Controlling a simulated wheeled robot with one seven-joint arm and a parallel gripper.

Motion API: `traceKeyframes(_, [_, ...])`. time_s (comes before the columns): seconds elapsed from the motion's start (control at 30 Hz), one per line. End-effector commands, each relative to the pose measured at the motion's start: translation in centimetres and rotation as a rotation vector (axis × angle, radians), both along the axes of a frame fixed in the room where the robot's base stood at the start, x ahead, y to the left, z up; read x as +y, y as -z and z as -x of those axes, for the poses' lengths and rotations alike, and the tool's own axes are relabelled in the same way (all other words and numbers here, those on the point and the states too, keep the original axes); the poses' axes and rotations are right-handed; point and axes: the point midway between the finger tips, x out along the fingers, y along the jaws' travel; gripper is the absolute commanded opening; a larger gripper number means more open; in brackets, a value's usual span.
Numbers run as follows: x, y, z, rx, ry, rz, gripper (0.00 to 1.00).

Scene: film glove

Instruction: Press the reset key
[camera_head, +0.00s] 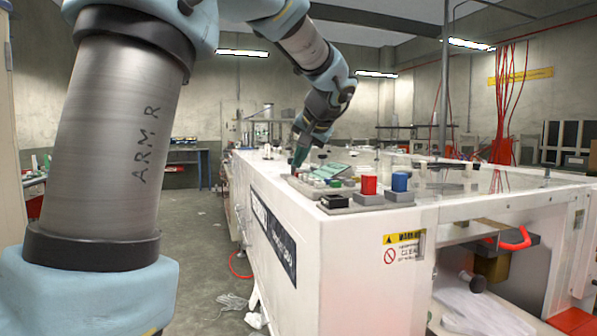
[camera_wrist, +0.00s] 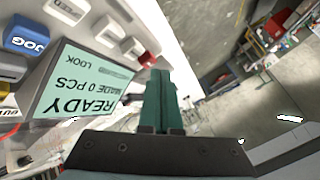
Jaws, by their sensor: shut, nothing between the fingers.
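The control panel stands on the near end of the white machine's top (camera_head: 285,200). In the wrist view its green display (camera_wrist: 85,88) reads "READY" and "MADE 0 PCS". A blue key (camera_wrist: 28,38) is marked JOG and a pale key (camera_wrist: 68,9) is marked SPEED. Small white keys (camera_wrist: 108,32) and a red key (camera_wrist: 148,59) sit beyond the display. No reset label is readable, so I cannot tell which key is reset. My gripper (camera_head: 297,164) has its green fingers closed and empty, above the panel's far side; they also show in the wrist view (camera_wrist: 160,75), near the red key.
A large red button (camera_head: 369,185), a blue button (camera_head: 400,182) and a black one (camera_head: 332,202) stand at the panel's near edge. A clear cover with a metal frame (camera_head: 500,190) lies to the right. The floor (camera_head: 205,240) left of the machine is mostly open.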

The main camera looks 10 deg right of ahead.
Motion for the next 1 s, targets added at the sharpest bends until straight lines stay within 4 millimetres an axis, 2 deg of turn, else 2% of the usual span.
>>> traceKeyframes(0.1, [0.0, -0.6, 0.0, -0.001, 0.001, 0.000, 0.00])
traceKeyframes(0.53, [0.0, -1.1, 0.0, -0.001, 0.001, 0.000, 0.00])
traceKeyframes(1.0, [0.0, -5.4, 0.0, 0.000, 0.000, 0.000, 0.00])
